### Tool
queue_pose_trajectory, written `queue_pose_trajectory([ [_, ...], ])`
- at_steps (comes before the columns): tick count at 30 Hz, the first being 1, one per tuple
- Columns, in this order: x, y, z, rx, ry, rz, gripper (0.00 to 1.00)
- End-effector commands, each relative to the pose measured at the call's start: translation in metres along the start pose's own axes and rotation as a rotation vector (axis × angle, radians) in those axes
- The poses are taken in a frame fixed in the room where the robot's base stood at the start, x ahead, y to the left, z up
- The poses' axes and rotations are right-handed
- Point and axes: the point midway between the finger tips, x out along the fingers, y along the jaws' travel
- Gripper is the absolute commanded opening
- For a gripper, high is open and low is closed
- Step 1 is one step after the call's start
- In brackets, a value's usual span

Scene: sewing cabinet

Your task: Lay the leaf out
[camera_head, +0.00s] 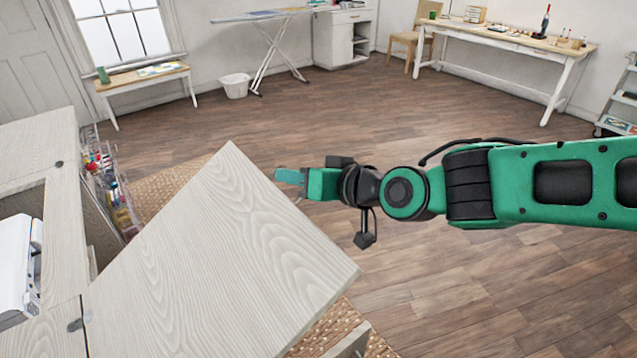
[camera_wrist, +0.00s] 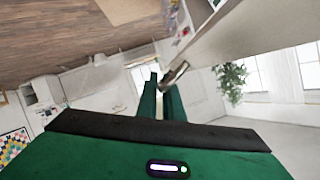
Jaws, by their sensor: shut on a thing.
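The leaf (camera_head: 215,260) is a pale wood-grain panel, joined by hinges to the sewing cabinet (camera_head: 40,150) on the left in the head view. It stands out from the cabinet at a slant, its free edge facing right. In the wrist view the leaf (camera_wrist: 245,38) crosses the upper right, with a small metal pull (camera_wrist: 175,72) at its edge. My gripper (camera_head: 290,177) is at the leaf's free edge, shut on this pull; its fingers (camera_wrist: 160,95) close around it in the wrist view. The exact contact is partly hidden.
A white sewing machine (camera_head: 18,265) sits in the cabinet opening. A rack of colourful supplies (camera_head: 110,190) is beside the cabinet, and a woven rug (camera_head: 175,185) lies under the leaf. The wooden floor (camera_head: 440,290) to the right is clear. A worktable (camera_head: 520,42) stands far back.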

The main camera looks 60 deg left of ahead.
Motion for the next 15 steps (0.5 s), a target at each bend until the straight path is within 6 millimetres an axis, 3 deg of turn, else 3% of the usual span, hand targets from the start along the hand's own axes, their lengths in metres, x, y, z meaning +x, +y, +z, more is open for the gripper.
queue_pose_trajectory([
  [1,0.0009,-0.0045,-0.0072,-0.007,0.012,-0.002,0.00],
  [14,0.0017,-0.0081,-0.0081,-0.012,0.012,-0.003,0.00],
  [15,0.0017,-0.0081,-0.0079,-0.012,0.011,-0.003,0.14],
])
